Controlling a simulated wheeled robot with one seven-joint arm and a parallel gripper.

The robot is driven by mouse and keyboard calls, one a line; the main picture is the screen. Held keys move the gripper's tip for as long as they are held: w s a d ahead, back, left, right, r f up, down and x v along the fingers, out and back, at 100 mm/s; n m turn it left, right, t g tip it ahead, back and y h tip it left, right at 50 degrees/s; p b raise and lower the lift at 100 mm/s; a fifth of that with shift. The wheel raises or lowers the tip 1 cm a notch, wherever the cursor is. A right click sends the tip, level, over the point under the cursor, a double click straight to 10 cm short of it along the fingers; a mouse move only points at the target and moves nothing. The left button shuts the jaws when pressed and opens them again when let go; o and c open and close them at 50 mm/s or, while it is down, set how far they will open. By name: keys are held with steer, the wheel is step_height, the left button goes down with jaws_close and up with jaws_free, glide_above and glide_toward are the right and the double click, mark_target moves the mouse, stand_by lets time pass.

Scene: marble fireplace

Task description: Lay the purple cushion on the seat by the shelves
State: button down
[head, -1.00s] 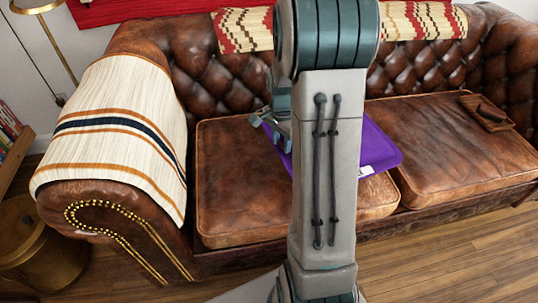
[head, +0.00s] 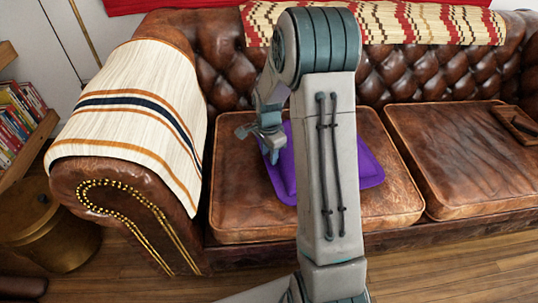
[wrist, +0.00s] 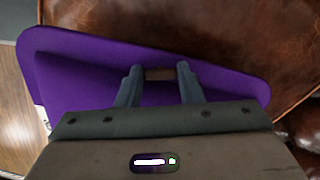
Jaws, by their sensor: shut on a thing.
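The purple cushion (head: 366,172) is over the left leather seat (head: 235,215), the one nearer the shelves. My arm hides its middle in the head view. My gripper (head: 273,150) is at the cushion's left side. In the wrist view my gripper (wrist: 158,74) is shut on the cushion (wrist: 75,85), with both fingers against the purple cloth. The cushion lies roughly flat and slightly tilted. I cannot tell whether its underside touches the seat. Brown leather (wrist: 225,30) shows beyond it in the wrist view.
A striped cream throw (head: 135,110) covers the sofa's left arm. Shelves with books (head: 20,115) and a brass bin (head: 40,225) stand at far left. The right seat (head: 460,160) has a small brown object (head: 518,124) on it. A woven throw (head: 415,22) hangs over the backrest.

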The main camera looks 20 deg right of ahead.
steer(key=c, duration=1)
jaws_free()
step_height(320, 180, up, 13)
steer(key=p, duration=0.4)
steer(key=s+a+r+n+t+p, duration=0.1)
steer(key=s+a+r+n+p, duration=0.1)
steer(key=s+r+n+p, duration=0.2)
steer(key=s+a+r+n+t+p, duration=0.1)
steer(key=s+a+r+n+p, duration=0.2)
steer(key=s+r+p, duration=0.8)
steer(key=s+a+r+n+p, duration=0.2)
steer(key=s+r+n+p, duration=0.5)
steer(key=r, duration=1.2)
steer(key=shift+s+a+t+p, duration=0.15)
steer(key=shift+s+t+p, duration=0.25)
steer(key=shift+p, duration=0.75)
